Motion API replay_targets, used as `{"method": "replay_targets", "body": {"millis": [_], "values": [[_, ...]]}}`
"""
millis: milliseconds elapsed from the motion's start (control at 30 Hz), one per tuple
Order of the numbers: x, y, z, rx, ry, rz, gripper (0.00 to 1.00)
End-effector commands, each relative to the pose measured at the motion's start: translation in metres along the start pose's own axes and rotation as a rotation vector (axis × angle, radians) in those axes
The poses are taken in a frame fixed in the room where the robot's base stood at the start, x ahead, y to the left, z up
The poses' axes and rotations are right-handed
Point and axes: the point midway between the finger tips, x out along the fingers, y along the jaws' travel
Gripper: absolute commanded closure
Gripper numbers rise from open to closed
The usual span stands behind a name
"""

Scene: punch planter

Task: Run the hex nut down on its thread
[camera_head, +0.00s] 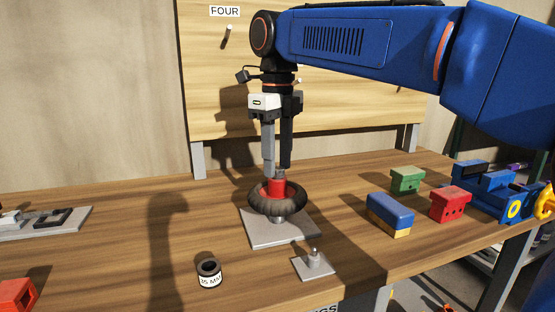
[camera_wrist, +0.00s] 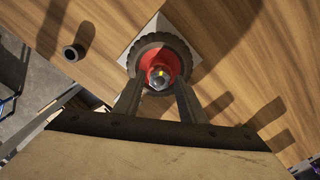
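A black tyre-like ring (camera_head: 262,201) with a red hub (camera_head: 277,187) sits on a grey square plate (camera_head: 254,232). A small grey piece, apparently the hex nut (camera_wrist: 157,82), sits at the middle of the red hub in the wrist view, with a yellow spot at its centre. Its hex sides and thread are too small to make out. My gripper (camera_head: 277,171) points straight down over the hub. In the wrist view, its two fingers (camera_wrist: 160,88) stand apart on either side of the grey piece, with gaps showing between.
A small plate with a grey stud (camera_head: 314,257) lies in front, and a black labelled cup (camera_head: 209,273) front left. Blue (camera_head: 390,211), red (camera_head: 450,204) and green (camera_head: 407,179) blocks stand right. A grey tray (camera_head: 75,222) lies left. A wooden board (camera_head: 225,110) stands behind.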

Motion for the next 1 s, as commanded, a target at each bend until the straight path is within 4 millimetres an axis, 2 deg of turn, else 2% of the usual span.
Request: {"method": "replay_targets", "body": {"millis": [33,67,467,667,1000], "values": [[0.000,0.000,0.000,0.000,0.001,0.000,0.50],[0.000,0.000,0.000,0.000,0.001,0.000,0.43],[-0.004,0.000,0.000,-0.001,0.002,0.001,0.43],[-0.032,0.000,0.001,-0.001,-0.001,0.000,0.43],[-0.095,0.000,0.001,-0.001,0.000,0.000,0.43]]}}
